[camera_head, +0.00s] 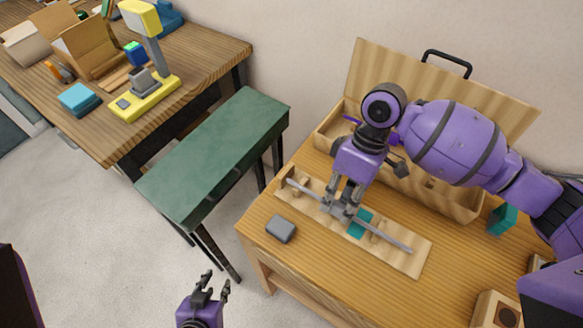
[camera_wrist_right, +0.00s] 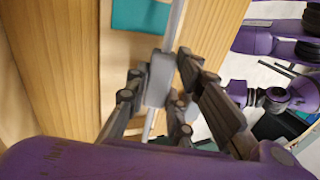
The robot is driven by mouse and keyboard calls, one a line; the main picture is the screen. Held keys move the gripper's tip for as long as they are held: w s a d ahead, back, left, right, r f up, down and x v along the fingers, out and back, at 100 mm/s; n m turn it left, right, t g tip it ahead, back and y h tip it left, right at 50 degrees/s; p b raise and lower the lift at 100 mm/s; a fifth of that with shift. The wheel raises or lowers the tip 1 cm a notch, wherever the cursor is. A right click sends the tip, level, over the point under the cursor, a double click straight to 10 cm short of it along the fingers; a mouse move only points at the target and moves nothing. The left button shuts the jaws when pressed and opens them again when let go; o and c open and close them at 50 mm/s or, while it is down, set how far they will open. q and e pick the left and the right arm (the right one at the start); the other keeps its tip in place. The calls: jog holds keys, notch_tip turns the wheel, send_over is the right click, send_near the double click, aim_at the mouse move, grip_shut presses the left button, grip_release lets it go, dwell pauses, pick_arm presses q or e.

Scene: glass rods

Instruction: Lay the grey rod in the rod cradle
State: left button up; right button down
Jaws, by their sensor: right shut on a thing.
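The grey rod (camera_head: 392,242) is long and thin. It runs lengthwise over the rod cradle (camera_head: 413,262), a pale wooden board with small wooden supports and a teal patch. My right gripper (camera_head: 343,207) is shut on the rod near its middle, low over the board. I cannot tell whether the rod touches the supports. In the right wrist view the rod (camera_wrist_right: 176,22) passes between the fingertips of my right gripper (camera_wrist_right: 163,82), beside the teal patch (camera_wrist_right: 143,15). My left gripper (camera_head: 214,284) is open and empty, over the floor at the bottom.
A grey block (camera_head: 281,229) lies on the wooden table left of the cradle. An open wooden case (camera_head: 440,85) with a black handle stands behind. A teal block (camera_head: 502,219) is at the right. A green bench (camera_head: 215,150) and a cluttered desk (camera_head: 205,60) stand left.

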jog(key=shift+f, duration=0.25)
jog(key=c, duration=1.5)
grip_release()
jog(key=shift+o, duration=0.2)
jog(key=v, duration=1.2)
